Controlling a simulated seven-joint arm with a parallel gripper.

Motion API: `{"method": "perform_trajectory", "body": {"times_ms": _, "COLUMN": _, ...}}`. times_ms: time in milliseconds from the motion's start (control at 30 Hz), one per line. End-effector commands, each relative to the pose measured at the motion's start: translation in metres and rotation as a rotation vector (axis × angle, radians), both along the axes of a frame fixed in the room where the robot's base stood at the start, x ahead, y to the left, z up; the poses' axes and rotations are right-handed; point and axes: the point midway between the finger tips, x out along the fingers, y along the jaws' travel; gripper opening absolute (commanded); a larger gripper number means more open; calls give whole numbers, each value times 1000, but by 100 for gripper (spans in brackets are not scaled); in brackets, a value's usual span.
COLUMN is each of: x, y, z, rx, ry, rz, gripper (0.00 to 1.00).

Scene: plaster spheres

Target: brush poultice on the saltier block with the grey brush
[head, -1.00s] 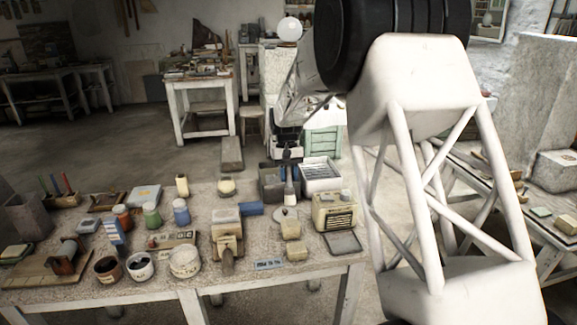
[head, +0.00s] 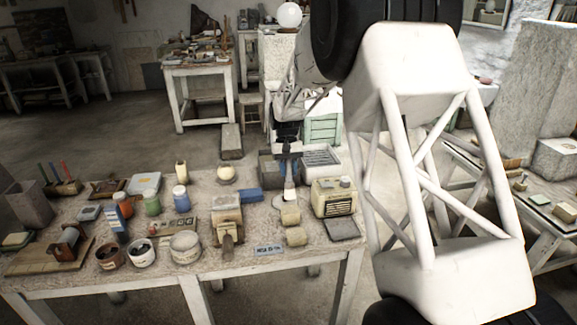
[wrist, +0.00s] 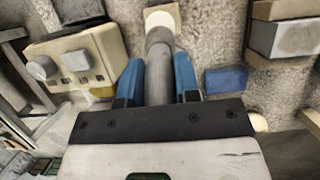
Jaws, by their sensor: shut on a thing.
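My gripper (head: 289,158) is over the back right part of the workbench, with its blue fingers shut on the grey brush (wrist: 158,78). The brush points down, and its pale lower end (head: 290,194) shows in the head view. In the wrist view the grey handle lies between the fingers (wrist: 157,85). A cream block (head: 290,215) stands just in front of the brush, and another (head: 296,236) nearer the front edge. I cannot tell whether the brush touches anything. A pale block (head: 226,203) rests on a wooden stand. Which block is saltier, and which tub holds poultice, I cannot tell.
A beige box with knobs (head: 333,198) stands right of the brush; it also shows in the wrist view (wrist: 75,62). A blue block (head: 248,195) lies to the left. Tubs (head: 185,247) and bottles (head: 152,203) crowd the left. Grey and white bins (head: 322,160) stand behind.

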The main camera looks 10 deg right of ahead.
Motion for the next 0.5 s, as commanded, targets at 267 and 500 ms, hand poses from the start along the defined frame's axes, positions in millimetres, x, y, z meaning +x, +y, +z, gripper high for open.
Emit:
{"method": "perform_trajectory", "body": {"times_ms": 267, "x": 0, "y": 0, "z": -18, "rx": 0, "ry": -1, "rz": 0, "gripper": 6}}
{"method": "perform_trajectory", "body": {"times_ms": 500, "x": 0, "y": 0, "z": -25, "rx": 0, "ry": -1, "rz": 0, "gripper": 6}}
